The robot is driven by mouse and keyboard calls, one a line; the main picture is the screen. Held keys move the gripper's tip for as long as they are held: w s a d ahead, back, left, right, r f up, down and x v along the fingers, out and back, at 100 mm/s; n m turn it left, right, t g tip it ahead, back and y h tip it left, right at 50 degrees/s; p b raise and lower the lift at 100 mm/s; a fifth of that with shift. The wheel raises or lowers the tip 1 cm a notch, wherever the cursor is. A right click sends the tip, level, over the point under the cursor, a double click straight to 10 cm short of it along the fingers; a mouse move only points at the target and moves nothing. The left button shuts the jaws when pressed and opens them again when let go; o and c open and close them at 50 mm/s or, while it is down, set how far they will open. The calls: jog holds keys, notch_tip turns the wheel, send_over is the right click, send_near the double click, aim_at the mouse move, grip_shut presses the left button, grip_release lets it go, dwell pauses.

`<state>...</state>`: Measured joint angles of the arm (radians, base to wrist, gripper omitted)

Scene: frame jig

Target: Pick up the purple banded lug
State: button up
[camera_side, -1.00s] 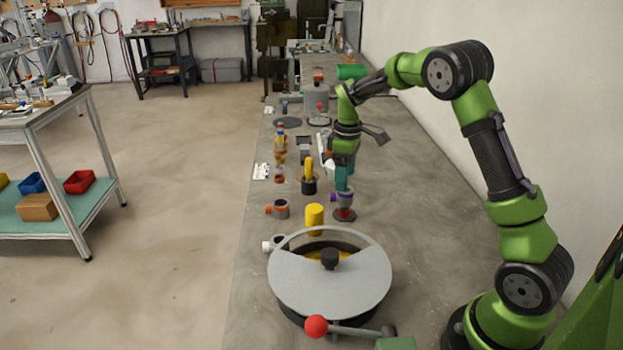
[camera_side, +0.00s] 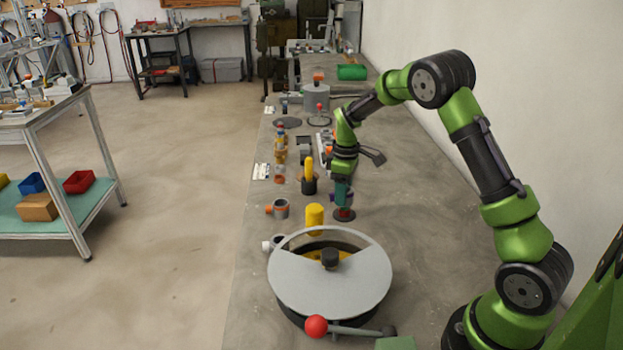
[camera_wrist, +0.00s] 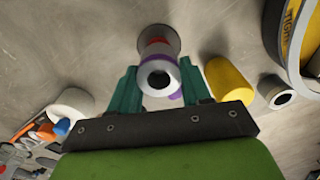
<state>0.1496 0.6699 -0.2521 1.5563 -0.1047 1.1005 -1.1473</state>
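The purple banded lug (camera_wrist: 158,75) is a grey hollow piece with a purple band and a side stub, seen from above in the wrist view. It stands upright on a round dark base (camera_side: 344,215) with a red part. In the side view my gripper's teal fingers largely hide the lug. My gripper (camera_wrist: 158,88) is pointed down around it, one finger on either side. The fingers look spread, and I see no clear grip on the lug.
A yellow cylinder (camera_side: 314,216) stands close to the left of the lug. A grey lug with an orange end (camera_side: 280,208) lies further left. A round lidded drum (camera_side: 330,290) is in front. The bench to the right is clear.

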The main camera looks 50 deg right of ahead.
jog(key=c, duration=0.3)
jog(key=shift+r, duration=0.5)
jog(key=shift+c, duration=0.2)
jog(key=r, duration=0.1)
jog(key=s+r, duration=0.1)
jog(key=shift+a+r, duration=0.15)
jog(key=shift+r, duration=0.25)
jog(key=s+a+r, duration=0.1)
jog(key=s+a, duration=0.1)
jog(key=s, duration=0.5)
jog(key=s+a+r, duration=0.2)
jog(key=s, duration=0.5)
jog(key=shift+a+r, duration=0.15)
jog(key=shift+a, duration=0.25)
jog(key=shift+s, duration=0.1)
